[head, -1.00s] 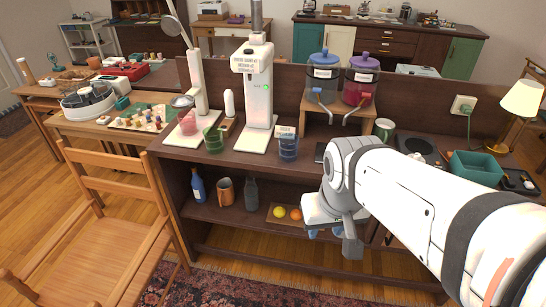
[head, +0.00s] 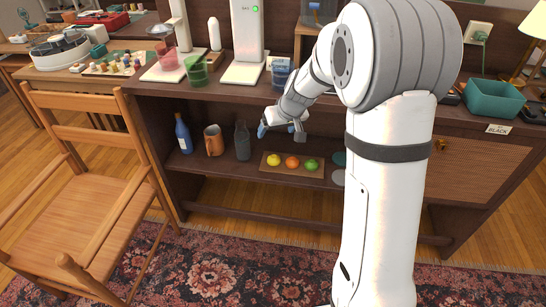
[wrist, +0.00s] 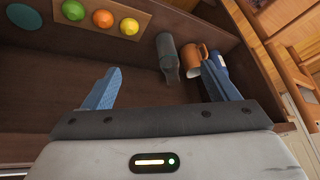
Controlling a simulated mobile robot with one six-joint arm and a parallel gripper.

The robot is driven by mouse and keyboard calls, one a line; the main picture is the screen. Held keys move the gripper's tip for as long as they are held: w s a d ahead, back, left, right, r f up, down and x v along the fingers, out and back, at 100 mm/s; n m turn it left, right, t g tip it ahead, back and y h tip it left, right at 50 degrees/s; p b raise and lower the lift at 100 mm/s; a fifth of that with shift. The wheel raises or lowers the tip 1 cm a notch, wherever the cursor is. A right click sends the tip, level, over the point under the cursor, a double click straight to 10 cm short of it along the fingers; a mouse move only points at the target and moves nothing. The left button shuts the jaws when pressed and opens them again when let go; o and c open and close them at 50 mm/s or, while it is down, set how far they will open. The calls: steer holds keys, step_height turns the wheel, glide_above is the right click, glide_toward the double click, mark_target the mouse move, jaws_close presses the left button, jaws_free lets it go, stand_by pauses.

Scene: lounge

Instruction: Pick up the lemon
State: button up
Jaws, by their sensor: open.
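The yellow lemon (head: 274,160) lies on a small wooden tray (head: 268,168) on the cabinet's open shelf, at the left end of a row with an orange (head: 292,162) and a green lime (head: 311,165). In the wrist view the lemon (wrist: 129,26) is at the top, right of the orange (wrist: 103,18) and the lime (wrist: 73,10). My gripper (head: 282,130) is open and empty, at the shelf opening above the tray. In the wrist view its blue fingers (wrist: 160,85) are spread apart, with bare shelf between them and the lemon beyond.
A grey bottle (head: 242,140), a brown mug (head: 213,140) and a blue bottle (head: 183,134) stand left of the tray on the shelf. The countertop overhangs the shelf. A wooden chair (head: 85,165) stands at left. A teal disc (head: 339,158) lies right of the tray.

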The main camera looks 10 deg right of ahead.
steer(key=t+b, duration=0.1)
steer(key=b, duration=0.7)
glide_toward(275, 159)
steer(key=shift+n+h, duration=0.3)
steer(key=f, duration=0.1)
steer(key=a+f, duration=0.1)
steer(key=w+f, duration=0.1)
steer(key=shift+a+f, duration=0.2)
steer(key=shift+f, duration=0.15)
steer(key=x, duration=0.5)
steer(key=shift+w+d+r, duration=0.1)
steer(key=shift+w+d, duration=0.05)
steer(key=shift+w, duration=0.25)
steer(key=shift+c, duration=0.5)
steer(key=c, duration=1)
steer(key=shift+r, duration=0.15)
